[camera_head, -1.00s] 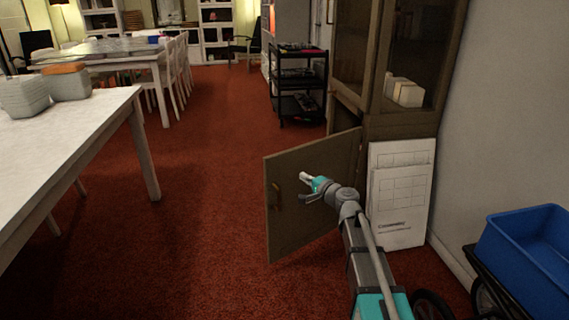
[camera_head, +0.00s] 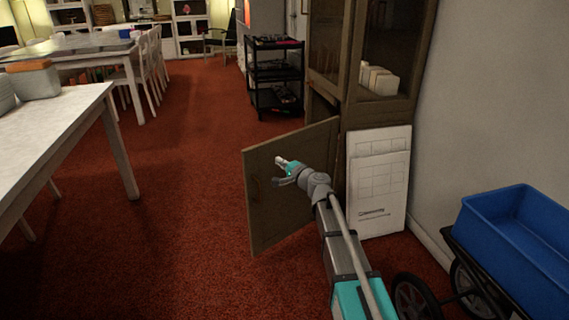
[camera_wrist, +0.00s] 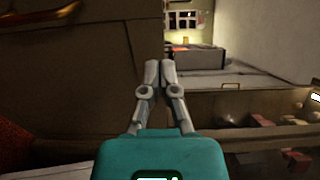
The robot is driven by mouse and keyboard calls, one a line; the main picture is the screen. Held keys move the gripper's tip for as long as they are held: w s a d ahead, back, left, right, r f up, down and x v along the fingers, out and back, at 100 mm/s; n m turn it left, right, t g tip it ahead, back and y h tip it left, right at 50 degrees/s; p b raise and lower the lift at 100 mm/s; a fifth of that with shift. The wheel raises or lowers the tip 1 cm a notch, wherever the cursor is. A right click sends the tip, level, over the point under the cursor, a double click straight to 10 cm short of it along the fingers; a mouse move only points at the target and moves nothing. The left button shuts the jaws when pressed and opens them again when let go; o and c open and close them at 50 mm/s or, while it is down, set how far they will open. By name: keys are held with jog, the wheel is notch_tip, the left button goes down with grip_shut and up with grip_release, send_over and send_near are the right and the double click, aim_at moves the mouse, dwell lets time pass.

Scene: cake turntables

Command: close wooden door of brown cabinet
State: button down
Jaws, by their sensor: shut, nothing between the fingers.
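The wooden door (camera_head: 275,205) of the brown cabinet (camera_head: 375,110) stands open in the head view, swung out to the left over the carpet. Its handle (camera_head: 254,187) is on the left part of the door's face. My gripper (camera_head: 280,160) is in front of the upper part of the door's face, right of the handle. In the wrist view, my gripper (camera_wrist: 159,66) has its two fingers together with nothing between them. The door (camera_wrist: 80,80) fills the left of that view, and its handle (camera_wrist: 40,18) shows at the top left. I cannot tell whether the fingers touch the door.
White panels (camera_head: 378,185) lean against the cabinet front. A cart with a blue bin (camera_head: 515,240) stands at the lower right. A black shelf trolley (camera_head: 272,75) stands beyond the door. A white table (camera_head: 60,135) is at the left, with open red carpet (camera_head: 180,200) between.

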aim_at(257, 148)
jog(key=x, duration=1.1)
jog(key=shift+w+a, duration=0.2)
